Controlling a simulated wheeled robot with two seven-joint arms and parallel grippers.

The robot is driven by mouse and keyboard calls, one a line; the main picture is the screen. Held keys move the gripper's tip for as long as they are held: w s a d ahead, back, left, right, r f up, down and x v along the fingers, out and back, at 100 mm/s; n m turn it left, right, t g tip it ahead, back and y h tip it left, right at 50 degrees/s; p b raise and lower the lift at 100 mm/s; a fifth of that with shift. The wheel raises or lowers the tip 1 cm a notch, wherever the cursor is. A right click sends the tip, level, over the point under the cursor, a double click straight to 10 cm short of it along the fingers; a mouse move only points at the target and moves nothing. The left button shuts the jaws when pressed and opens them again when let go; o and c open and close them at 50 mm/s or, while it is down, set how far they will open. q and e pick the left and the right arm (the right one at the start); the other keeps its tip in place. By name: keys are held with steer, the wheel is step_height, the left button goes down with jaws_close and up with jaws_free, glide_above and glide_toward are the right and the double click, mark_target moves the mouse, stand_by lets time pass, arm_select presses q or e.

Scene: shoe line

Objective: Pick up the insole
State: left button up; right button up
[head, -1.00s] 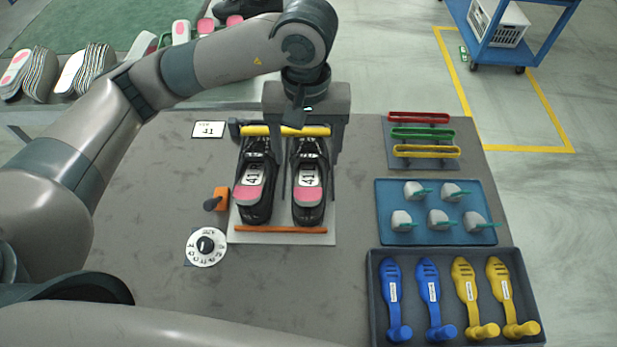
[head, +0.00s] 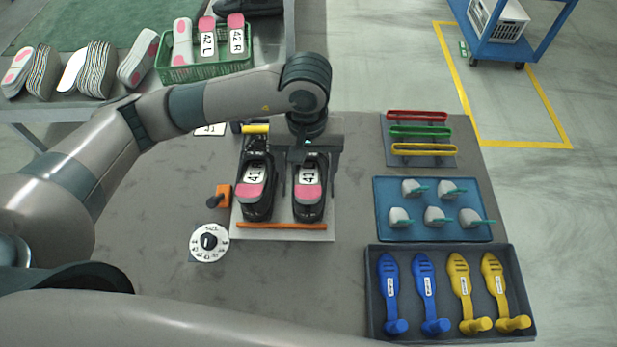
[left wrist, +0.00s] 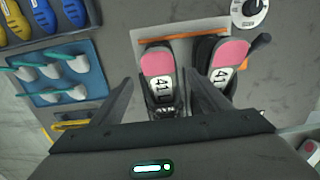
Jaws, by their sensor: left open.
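Two black shoes stand side by side on a pale plate (head: 265,233), each with a pink-and-white insole labelled 41 showing in its opening. The right shoe's insole (head: 307,192) is below my left gripper (head: 309,183), whose open fingers reach down on either side of that shoe. In the left wrist view this insole (left wrist: 159,67) shows between the spread fingertips (left wrist: 160,82), and nothing is held. The left shoe's insole (head: 251,190) is outside the fingers; it also shows in the left wrist view (left wrist: 234,53). The gripper body hides the far part of the right shoe. My right gripper is not in view.
A green crate (head: 160,74) of labelled insoles stands at the back. An orange lever (head: 222,196) and a size dial (head: 209,242) are left of the shoes. Colored loops, a blue tray (head: 383,235) and a dark tray (head: 375,335) are at the right.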

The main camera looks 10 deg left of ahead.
mark_target(308, 187)
arm_select(q)
steer(key=shift+s+f+p, duration=0.15)
steer(key=shift+f+p, duration=0.4)
steer(key=shift+p, duration=0.05)
step_height(308, 187, down, 3)
steer(key=shift+d+r+p, duration=0.1)
steer(key=shift+p, duration=0.65)
steer(key=shift+f, duration=0.55)
steer(key=c, duration=1.1)
